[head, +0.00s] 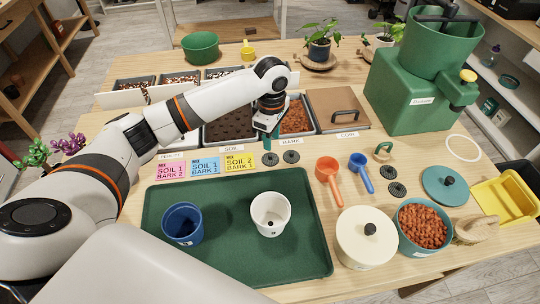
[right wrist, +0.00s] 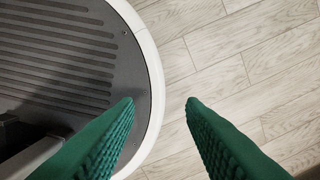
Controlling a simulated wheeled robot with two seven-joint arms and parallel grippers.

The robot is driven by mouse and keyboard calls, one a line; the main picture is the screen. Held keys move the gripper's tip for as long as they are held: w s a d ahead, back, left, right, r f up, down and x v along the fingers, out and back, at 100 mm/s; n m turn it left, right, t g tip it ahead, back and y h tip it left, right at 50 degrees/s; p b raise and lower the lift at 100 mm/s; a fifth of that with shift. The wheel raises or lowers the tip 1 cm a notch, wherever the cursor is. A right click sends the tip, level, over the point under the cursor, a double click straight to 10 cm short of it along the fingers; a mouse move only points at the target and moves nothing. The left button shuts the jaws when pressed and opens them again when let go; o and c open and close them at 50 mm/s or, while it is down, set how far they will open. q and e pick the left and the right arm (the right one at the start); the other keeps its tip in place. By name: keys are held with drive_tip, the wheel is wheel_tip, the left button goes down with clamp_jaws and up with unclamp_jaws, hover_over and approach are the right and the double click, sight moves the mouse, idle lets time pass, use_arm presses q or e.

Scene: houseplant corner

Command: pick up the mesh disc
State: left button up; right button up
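Small dark mesh discs lie on the wooden table. One disc (head: 270,159) and another close beside it (head: 291,156) lie behind the green tray, near the bark label. Two more lie to the right, one (head: 391,172) behind the other (head: 397,189). My left gripper (head: 268,147) points down just behind the first pair, its green fingertips close to the left disc. Its finger gap is hard to see from here, and I see nothing held in it. My right gripper (right wrist: 160,103) is open and empty in the right wrist view, over the floor.
The green tray (head: 180,270) holds a blue pot (head: 183,223) and a white pot (head: 270,213). A lidded cream container (head: 366,238) and green machine (head: 415,85) stand at right.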

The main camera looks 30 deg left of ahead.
sight(270, 155)
use_arm(q)
drive_tip(key=shift+w+a+f+p, duration=0.1)
drive_tip(key=shift+f+p, duration=0.05)
drive_tip(key=shift+f, duration=1.6)
drive_tip(key=shift+a+f+p, duration=0.1)
drive_tip(key=shift+f+p, duration=0.05)
drive_tip(key=shift+f, duration=1.55)
drive_tip(key=c, duration=0.8)
